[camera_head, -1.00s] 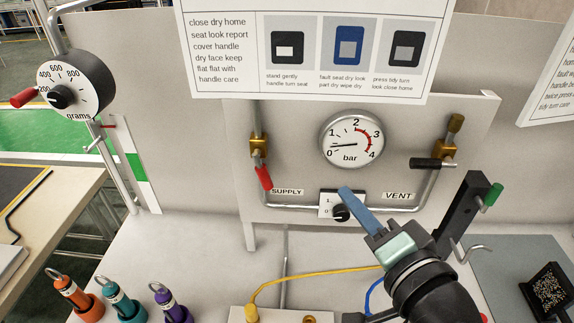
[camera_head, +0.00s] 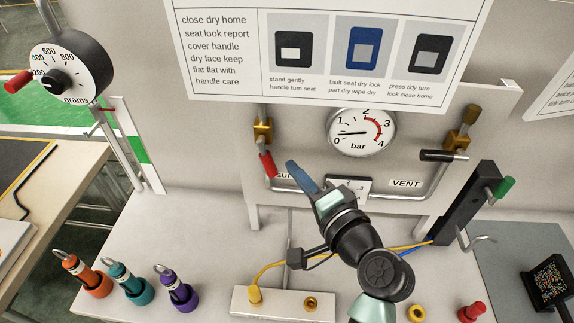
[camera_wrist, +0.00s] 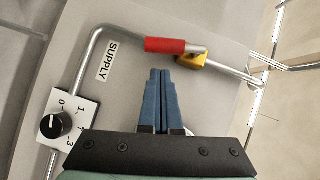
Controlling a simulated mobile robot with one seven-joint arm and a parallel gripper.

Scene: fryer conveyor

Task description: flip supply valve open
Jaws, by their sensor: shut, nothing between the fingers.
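The supply valve is a brass body (camera_head: 262,131) with a red handle (camera_head: 268,165) on the left pipe of the panel. The handle hangs down from the body, tilted slightly right, roughly along the pipe. In the wrist view the red handle (camera_wrist: 166,45) lies just beyond my fingertips, with the brass body (camera_wrist: 191,61) to its right. The SUPPLY label (camera_wrist: 107,61) is at left there; my gripper partly covers it in the head view. My gripper (camera_head: 292,164) is shut and empty, its blue fingertips close to the handle's right side. I cannot tell whether they touch it.
A pressure gauge (camera_head: 361,132) sits at the panel's middle, its needle near 0. The vent valve's black handle (camera_head: 443,156) sticks out leftward at right. A black selector knob (camera_wrist: 51,126) is below the gauge. Colored plugs (camera_head: 177,288) stand on the table at left.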

